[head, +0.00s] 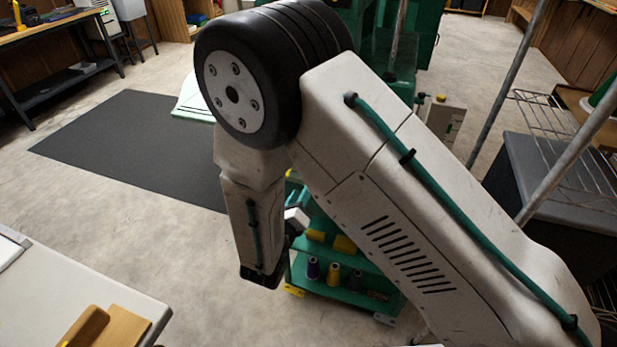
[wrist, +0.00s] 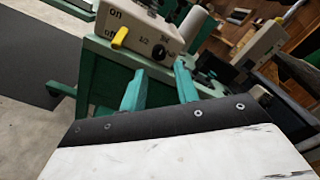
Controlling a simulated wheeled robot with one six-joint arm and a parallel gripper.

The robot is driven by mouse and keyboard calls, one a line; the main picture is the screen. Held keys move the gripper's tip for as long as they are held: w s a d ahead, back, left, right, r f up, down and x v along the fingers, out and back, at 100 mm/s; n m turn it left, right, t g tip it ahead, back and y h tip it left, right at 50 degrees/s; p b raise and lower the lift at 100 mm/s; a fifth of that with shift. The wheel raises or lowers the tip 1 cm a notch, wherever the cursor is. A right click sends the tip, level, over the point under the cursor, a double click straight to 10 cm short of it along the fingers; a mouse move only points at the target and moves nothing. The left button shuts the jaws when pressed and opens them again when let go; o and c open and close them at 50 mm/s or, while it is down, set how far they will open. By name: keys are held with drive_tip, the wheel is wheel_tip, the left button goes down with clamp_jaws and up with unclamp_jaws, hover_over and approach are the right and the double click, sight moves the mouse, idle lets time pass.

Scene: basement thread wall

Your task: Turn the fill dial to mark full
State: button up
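In the wrist view, a cream control box (wrist: 146,27) sits tilted in the picture on a green machine. A dark round dial (wrist: 158,50) is on its front, low between my fingers, with "1/2" and other small marks around it. The dial's pointer is too small to read. A yellow lever (wrist: 120,37) stands at the left between the words "on" and "off". My gripper (wrist: 159,68) is open and empty, its two teal fingers apart and pointing at the box, just short of the dial in the picture. In the head view my arm hides the dial.
In the head view, a green stand (head: 345,270) holds several thread spools. A dark mat (head: 130,145) lies on the floor behind. A white table (head: 75,290) is at the front left. A dark grey bin (head: 560,190) and wire rack are at the right.

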drive_tip(key=x, duration=0.7)
drive_tip(key=shift+w, duration=0.3)
drive_tip(key=shift+f, duration=0.1)
clamp_jaws()
